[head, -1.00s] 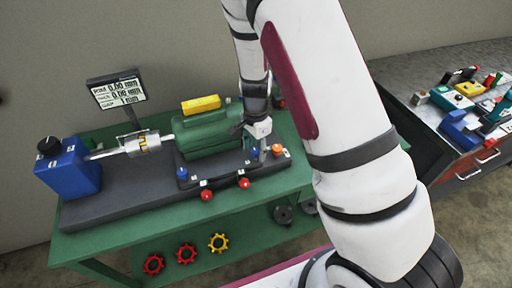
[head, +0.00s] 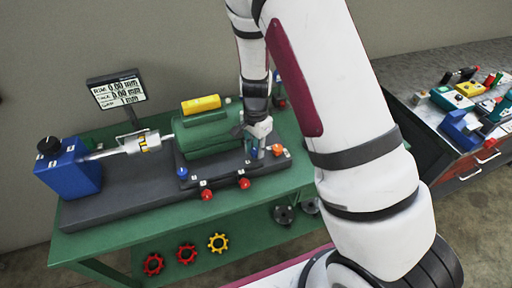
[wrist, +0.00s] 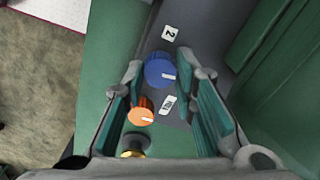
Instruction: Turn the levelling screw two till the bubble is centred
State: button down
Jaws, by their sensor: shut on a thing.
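A blue knob (wrist: 159,68) with a white mark stands by a label reading 2 (wrist: 170,34) in the wrist view. My gripper (wrist: 168,80) has its two fingers on either side of this knob and is shut on it. In the head view my gripper (head: 257,142) reaches down at the right end of the dark base, mostly hiding the knob. A green motor-like machine (head: 205,137) sits on the base with a yellow block (head: 201,103) on top. I cannot make out a bubble.
An orange knob (wrist: 141,112) stands close to the fingers. Red knobs (head: 244,184) line the base's front edge, with another blue knob (head: 182,173). A display (head: 118,92), too small to read surely, stands behind. A second bench (head: 480,130) is at right.

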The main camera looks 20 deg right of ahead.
aim_at(255, 150)
jog(key=n, duration=0.7)
jog(key=shift+w, duration=0.1)
jog(key=n, duration=0.6)
jog(key=shift+a, duration=0.1)
jog(key=shift+n+b, duration=0.3)
jog(key=c, duration=1.3)
grip_release()
notch_tip(255, 150, up, 12)
